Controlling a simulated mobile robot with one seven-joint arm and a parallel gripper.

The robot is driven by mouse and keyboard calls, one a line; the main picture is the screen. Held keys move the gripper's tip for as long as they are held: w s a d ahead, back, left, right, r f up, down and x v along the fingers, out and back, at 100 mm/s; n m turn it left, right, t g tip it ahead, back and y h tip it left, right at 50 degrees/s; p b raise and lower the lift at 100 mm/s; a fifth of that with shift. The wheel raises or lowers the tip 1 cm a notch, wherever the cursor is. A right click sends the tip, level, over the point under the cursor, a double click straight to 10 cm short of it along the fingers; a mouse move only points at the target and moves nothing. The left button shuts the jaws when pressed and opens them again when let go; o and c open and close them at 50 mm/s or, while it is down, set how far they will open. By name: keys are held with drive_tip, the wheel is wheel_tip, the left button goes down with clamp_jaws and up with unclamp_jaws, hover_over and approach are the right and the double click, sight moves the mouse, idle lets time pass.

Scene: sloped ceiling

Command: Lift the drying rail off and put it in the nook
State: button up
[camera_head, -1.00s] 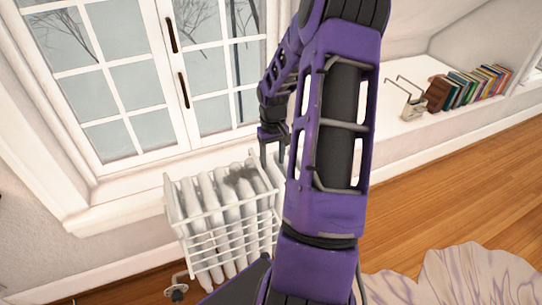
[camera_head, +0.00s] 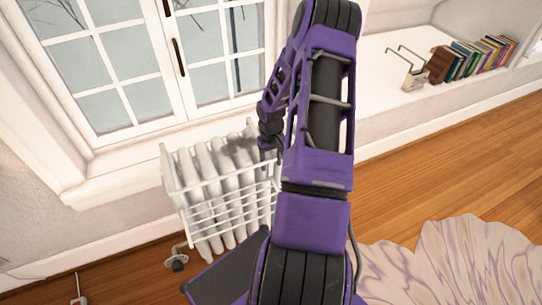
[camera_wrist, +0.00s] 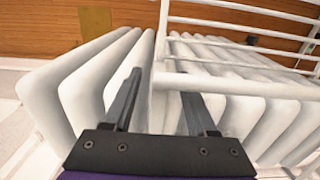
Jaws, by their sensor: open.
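The drying rail (camera_head: 228,212) is a white wire rack hung on the front of a white ribbed radiator (camera_head: 235,150) below the window. In the wrist view one end and the wires of the rail (camera_wrist: 240,85) cross the upper right, over the radiator fins. My gripper (camera_wrist: 163,88) is open and empty, close over the fins at the rail's end. A corner of the rail shows between the fingertips, but I cannot tell whether it lies between the jaws. The nook (camera_head: 385,62) is a white recess at the right.
A row of books (camera_head: 480,58) and a light holder with thin bars (camera_head: 413,76) stand in the nook; its left part is bare. A window (camera_head: 120,65) with a sill is behind the radiator.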

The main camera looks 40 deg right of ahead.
drive_tip(key=shift+f, duration=0.15)
drive_tip(key=shift+c, duration=0.3)
clamp_jaws()
idle(1.2)
drive_tip(key=shift+r+p, duration=1.95)
drive_tip(key=shift+r, duration=0.85)
